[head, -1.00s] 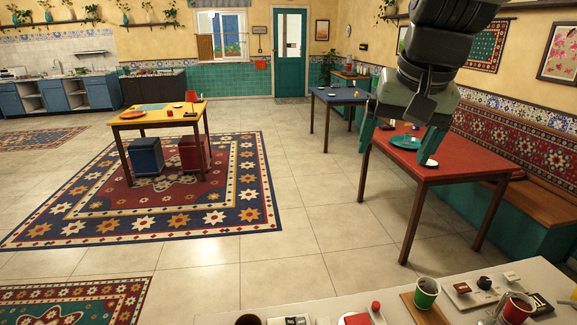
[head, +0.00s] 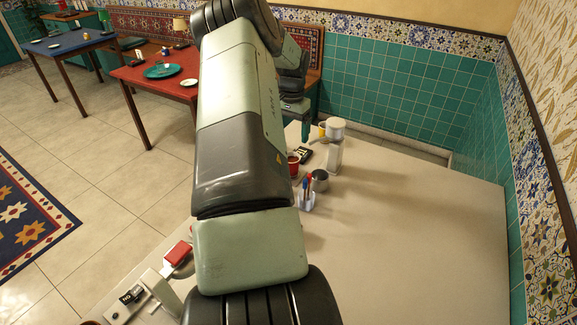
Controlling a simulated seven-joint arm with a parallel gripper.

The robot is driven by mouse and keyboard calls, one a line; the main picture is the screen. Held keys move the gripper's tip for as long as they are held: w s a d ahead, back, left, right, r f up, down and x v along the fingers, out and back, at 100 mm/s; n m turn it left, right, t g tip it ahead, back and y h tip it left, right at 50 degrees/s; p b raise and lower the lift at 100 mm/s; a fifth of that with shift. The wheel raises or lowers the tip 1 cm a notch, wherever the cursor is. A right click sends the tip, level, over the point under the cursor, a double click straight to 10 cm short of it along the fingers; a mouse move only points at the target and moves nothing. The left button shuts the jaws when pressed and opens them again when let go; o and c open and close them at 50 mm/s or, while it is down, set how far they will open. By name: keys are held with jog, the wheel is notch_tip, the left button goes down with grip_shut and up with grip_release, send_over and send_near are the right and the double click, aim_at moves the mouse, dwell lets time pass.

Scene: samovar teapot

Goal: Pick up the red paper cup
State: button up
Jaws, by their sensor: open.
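A red cup (head: 294,164) stands on the pale counter (head: 410,240), just right of my arm. My arm hides part of it, and its left side cannot be seen. My gripper (head: 298,122) is farther back, above and beyond the cup in the picture. One teal finger points down toward the counter's far end; the other finger is largely hidden behind my arm. The gripper is open, and nothing shows between its fingers. Its height over the counter is hard to judge.
A red object (head: 178,253) lies at front left. The counter's right side is clear.

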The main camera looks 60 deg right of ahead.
aim_at(292, 157)
notch_tip(292, 157, down, 11)
jog(key=shift+r, duration=0.1)
dwell(0.4)
jog(key=c, duration=0.7)
